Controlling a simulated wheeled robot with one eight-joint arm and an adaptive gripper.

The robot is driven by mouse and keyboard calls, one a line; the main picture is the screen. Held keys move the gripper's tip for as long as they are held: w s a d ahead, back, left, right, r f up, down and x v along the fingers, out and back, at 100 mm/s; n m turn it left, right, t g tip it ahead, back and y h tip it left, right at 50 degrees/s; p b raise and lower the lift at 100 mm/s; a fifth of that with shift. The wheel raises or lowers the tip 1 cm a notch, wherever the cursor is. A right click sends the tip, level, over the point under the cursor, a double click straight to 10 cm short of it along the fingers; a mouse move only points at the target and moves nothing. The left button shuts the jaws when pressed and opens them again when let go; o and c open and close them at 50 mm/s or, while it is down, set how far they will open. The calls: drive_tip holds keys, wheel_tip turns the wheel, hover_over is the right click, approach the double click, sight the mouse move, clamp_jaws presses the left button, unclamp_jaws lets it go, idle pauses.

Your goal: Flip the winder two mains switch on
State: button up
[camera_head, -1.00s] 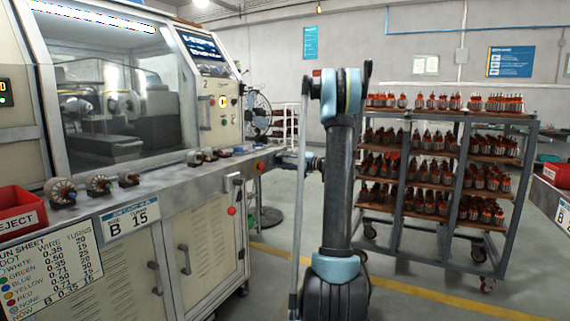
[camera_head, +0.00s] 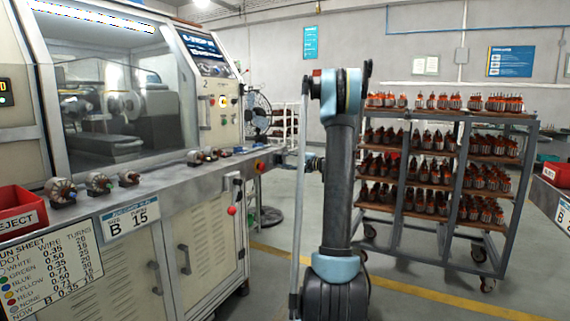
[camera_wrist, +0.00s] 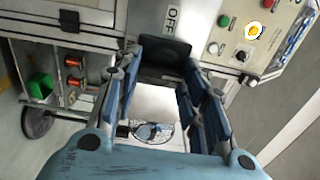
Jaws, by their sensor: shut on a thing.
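In the wrist view, a black switch handle (camera_wrist: 164,52) sits between the fingertips of my gripper (camera_wrist: 166,66). A white plate reading OFF (camera_wrist: 172,17) is just beyond it. My gripper is closed in on the handle from both sides; its contact points are partly hidden by the fingers. In the head view, my gripper (camera_head: 284,160) is at the right end of the winder marked 2 (camera_head: 217,160). The switch itself is hidden there, and I cannot read its position for sure.
The winder's control panel (camera_wrist: 246,35) with buttons and a yellow lamp is close to the upper right of my gripper in the wrist view. A red-knobbed lever (camera_head: 232,210) hangs on the winder's front. A rack of armatures (camera_head: 440,180) stands to the right. Floor between is open.

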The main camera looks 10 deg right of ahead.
drive_tip(key=o, duration=1.1)
drive_tip(key=shift+w+f, duration=0.1)
drive_tip(key=shift+c, duration=0.2)
drive_tip(key=v, duration=1.2)
